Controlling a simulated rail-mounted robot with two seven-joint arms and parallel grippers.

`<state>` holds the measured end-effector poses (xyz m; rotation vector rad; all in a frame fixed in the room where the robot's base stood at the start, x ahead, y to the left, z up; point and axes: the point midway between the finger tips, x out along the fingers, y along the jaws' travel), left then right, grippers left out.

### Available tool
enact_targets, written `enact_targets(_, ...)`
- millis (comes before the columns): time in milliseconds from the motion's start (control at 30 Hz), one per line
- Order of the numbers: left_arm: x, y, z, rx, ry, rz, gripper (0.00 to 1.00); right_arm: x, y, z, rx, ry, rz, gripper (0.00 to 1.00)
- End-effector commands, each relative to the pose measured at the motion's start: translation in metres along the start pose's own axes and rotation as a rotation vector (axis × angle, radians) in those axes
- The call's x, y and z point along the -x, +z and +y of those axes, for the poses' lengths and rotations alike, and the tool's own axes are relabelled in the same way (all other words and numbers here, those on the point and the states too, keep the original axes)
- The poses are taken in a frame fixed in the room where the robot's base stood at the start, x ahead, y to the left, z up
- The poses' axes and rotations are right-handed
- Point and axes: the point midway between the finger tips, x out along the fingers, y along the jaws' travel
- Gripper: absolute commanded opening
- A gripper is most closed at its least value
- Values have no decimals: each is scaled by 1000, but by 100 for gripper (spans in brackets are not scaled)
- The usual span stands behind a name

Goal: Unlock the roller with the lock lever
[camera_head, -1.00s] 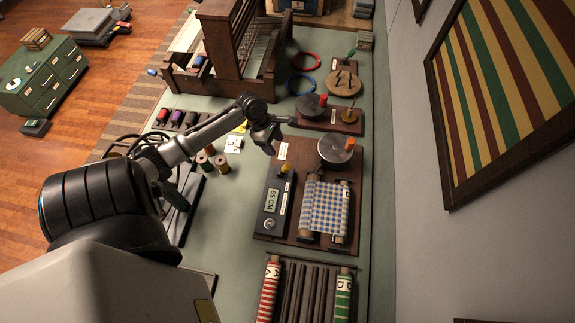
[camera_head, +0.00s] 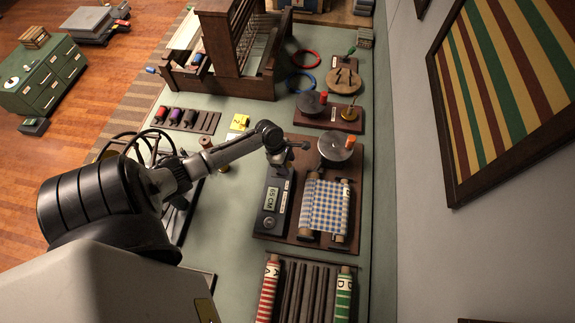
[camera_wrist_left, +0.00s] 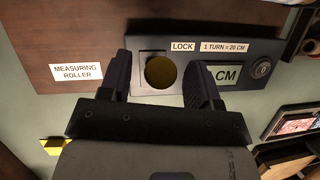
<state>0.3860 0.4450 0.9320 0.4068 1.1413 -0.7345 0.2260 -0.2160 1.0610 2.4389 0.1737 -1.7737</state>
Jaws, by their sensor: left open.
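In the head view my left gripper (camera_head: 287,152) is over the top end of the dark meter box (camera_head: 271,203) and hides the knob. The measuring roller with blue-white checked cloth (camera_head: 325,206) lies right of the box on a brown board (camera_head: 309,152). My right gripper is not in view.
A grey crank disc (camera_head: 334,147) with an orange handle stands just right of my left gripper. A rack with red and green striped rolls (camera_head: 306,290) lies below the board. A wooden loom (camera_head: 222,80) stands behind.

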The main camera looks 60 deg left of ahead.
Motion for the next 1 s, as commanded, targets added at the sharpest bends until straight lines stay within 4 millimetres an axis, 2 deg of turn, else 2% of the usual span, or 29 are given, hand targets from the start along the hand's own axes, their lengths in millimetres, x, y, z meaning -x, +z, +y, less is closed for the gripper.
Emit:
enact_targets(200,-10,0,0,-1,0,-1,57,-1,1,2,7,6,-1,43)
enact_targets(500,-10,0,0,-1,0,0,56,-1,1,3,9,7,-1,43)
enact_targets(1000,-10,0,0,-1,0,0,8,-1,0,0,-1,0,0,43)
